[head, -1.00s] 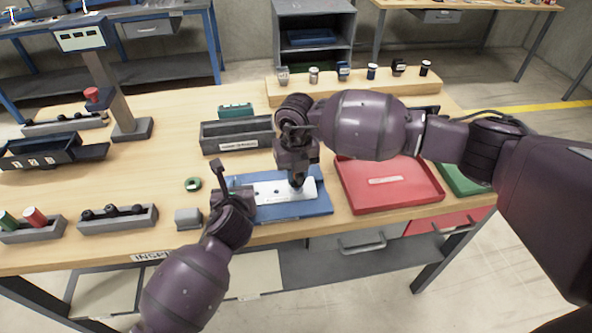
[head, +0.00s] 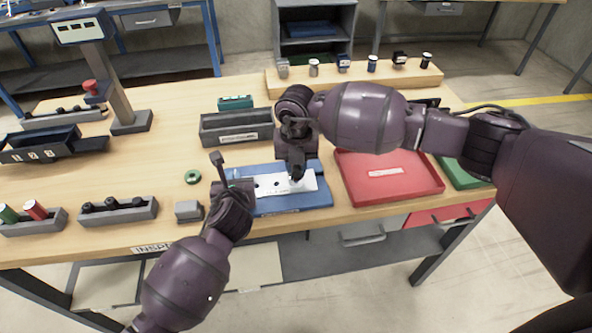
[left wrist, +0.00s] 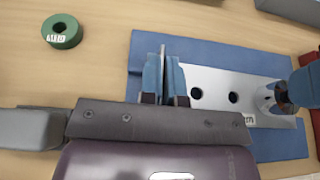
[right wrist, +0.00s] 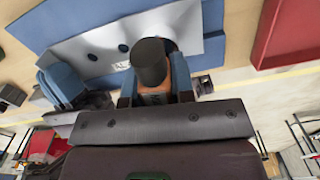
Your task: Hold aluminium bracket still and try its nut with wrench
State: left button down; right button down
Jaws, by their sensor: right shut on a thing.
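The aluminium bracket (head: 270,187), a pale plate with holes, lies on a blue mat (head: 312,200); its upright flange (left wrist: 162,72) shows in the left wrist view. My left gripper (left wrist: 165,80) has its blue fingers on either side of this flange, with a narrow gap visible. My right gripper (head: 297,174) is low over the bracket's right part. It is shut on the wrench, whose dark round end (right wrist: 152,62) and orange part show between the fingers. The wrench's lower end is by the bracket's right part. The nut cannot be made out.
A green ring (head: 193,177) and a grey block (head: 188,210) lie left of the mat. A grey bin (head: 237,127) stands behind it, and a red tray (head: 388,178) is close on the right. A wooden rack (head: 355,77) with several small parts stands at the back.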

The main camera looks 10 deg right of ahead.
jog(key=shift+r, duration=0.15)
jog(key=shift+r, duration=2.35)
pick_arm(q)
jog(key=c, duration=1.2)
grip_release()
jog(key=shift+c, duration=0.2)
